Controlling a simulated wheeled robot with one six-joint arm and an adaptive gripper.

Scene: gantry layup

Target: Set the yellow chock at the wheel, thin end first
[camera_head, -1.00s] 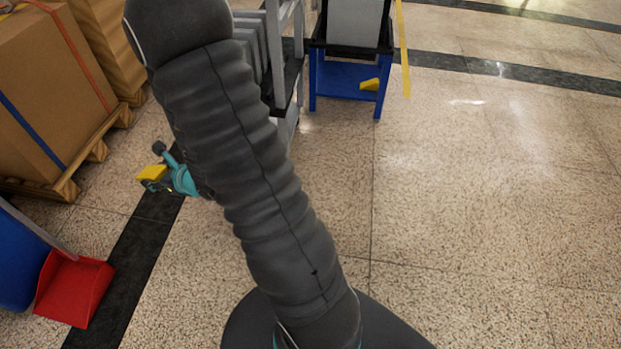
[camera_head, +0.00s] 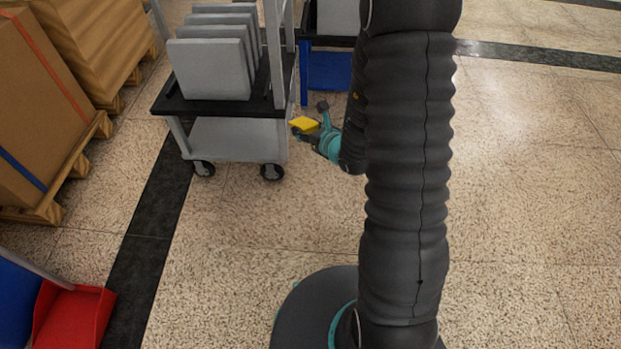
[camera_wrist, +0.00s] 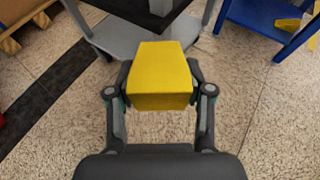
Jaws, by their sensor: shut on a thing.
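The yellow chock (camera_wrist: 160,78) is held between the two fingers of my gripper (camera_wrist: 160,95), which is shut on it. In the head view the same yellow chock (camera_head: 304,125) is off the floor, at the end of my gripper (camera_head: 311,132), close to the right end of the grey cart (camera_head: 235,142). The cart's wheels show: a near right wheel (camera_head: 271,172) and a near left wheel (camera_head: 203,168), both black casters on the floor. The chock is apart from both wheels.
The cart carries several grey panels (camera_head: 211,69). A blue stand (camera_head: 328,72) is behind my arm, with another yellow piece (camera_wrist: 288,24) on its shelf. Boxes on pallets (camera_head: 48,195) and a red dustpan (camera_head: 70,318) are at left. The floor before the cart is clear.

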